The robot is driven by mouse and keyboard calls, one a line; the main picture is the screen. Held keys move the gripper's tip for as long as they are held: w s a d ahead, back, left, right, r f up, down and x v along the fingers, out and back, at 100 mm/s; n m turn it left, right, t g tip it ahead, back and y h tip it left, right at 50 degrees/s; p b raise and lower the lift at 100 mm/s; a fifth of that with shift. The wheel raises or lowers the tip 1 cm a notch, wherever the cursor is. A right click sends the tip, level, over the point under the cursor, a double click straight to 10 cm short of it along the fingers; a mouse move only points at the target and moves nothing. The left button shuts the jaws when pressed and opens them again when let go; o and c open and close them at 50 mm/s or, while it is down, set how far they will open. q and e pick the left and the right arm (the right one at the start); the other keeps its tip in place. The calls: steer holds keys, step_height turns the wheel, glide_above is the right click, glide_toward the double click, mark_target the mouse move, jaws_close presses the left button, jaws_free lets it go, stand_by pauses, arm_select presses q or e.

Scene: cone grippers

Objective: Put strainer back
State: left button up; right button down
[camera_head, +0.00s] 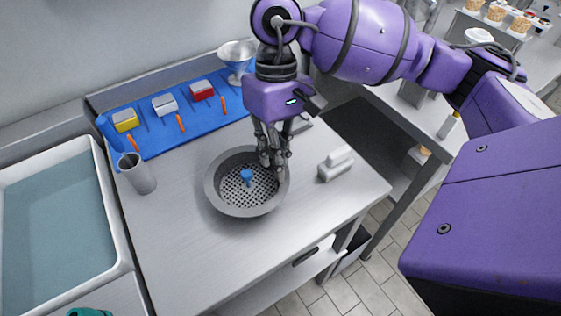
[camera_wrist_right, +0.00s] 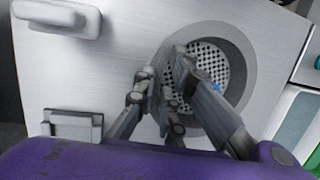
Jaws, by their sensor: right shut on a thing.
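The strainer (camera_head: 214,198) is a round grey bowl with a perforated bottom and a small blue knob in its middle. It sits on the steel worktop. It also shows in the right wrist view (camera_wrist_right: 247,60). My right gripper (camera_head: 273,163) points down at the strainer's right side, with its fingers over the rim and reaching into the bowl. In the right wrist view, the fingers (camera_wrist_right: 172,85) are closed together at the bowl's edge and hide part of it. The exact contact is hidden between the fingers. My left gripper is out of view.
A water-filled sink (camera_head: 122,225) is at left. A metal cup (camera_head: 138,175) stands near it. A blue mat (camera_head: 158,140) carries several small boxes and orange-handled tools; a metal funnel-like bowl (camera_head: 237,55) stands at its end. A grey block (camera_head: 336,165) lies right of the strainer. The front worktop is clear.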

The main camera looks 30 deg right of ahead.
steer(key=shift+f, duration=1.35)
steer(key=c, duration=1.8)
jaws_free()
steer(key=shift+s, duration=0.1)
steer(key=shift+r, duration=0.35)
steer(key=v, duration=1.2)
steer(key=shift+b, duration=0.3)
steer(key=shift+a+f, duration=0.1)
steer(key=shift+a, duration=0.05)
